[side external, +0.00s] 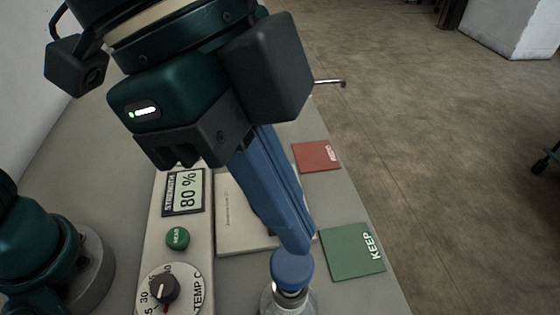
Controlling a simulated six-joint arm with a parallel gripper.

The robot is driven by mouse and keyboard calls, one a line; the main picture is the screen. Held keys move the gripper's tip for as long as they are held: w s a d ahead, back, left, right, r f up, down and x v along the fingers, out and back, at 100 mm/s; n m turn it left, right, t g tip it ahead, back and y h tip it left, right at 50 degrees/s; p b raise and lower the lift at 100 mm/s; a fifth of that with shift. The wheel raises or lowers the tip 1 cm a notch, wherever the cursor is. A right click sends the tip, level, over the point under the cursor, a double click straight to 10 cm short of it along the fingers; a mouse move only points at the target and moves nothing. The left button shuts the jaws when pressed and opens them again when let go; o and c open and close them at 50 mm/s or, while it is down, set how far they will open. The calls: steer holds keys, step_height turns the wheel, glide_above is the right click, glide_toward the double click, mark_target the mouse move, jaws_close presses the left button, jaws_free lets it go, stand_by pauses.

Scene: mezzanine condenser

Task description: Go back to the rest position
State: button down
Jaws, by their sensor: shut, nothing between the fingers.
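My gripper (305,249) shows in the side external view with its blue fingers pointing down and pressed together. Nothing is between the fingers. The fingertips are close to the blue cap of a clear bottle (292,270) at the bottom of the picture. I cannot tell whether they touch it or are just behind or above it. The lower part of the bottle is cut off by the frame edge.
A panel holds a display reading 80 % (184,193), a green button (178,238) and a temperature dial (165,288). A white booklet or plate (235,232) lies beside it.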

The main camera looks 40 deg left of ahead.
stand_by(0.4)
steer(key=shift+w+a+r, duration=0.1)
steer(key=shift+w+a, duration=0.1)
steer(key=shift+w, duration=0.1)
steer(key=w+a+r+n+t+y, duration=0.15)
steer(key=a+n, duration=0.25)
steer(key=a, duration=0.4)
steer(key=w+a+n+t, duration=0.2)
steer(key=w+a+n, duration=0.1)
steer(key=a, duration=0.5)
steer(key=s+a+f+n+y, duration=0.3)
steer(key=s+a+f+n, duration=0.1)
steer(key=a+f+n, duration=0.4)
steer(key=shift+s+a+f+t, duration=0.25)
steer(key=shift+s+a+t, duration=0.2)
steer(key=shift+a, duration=0.35)
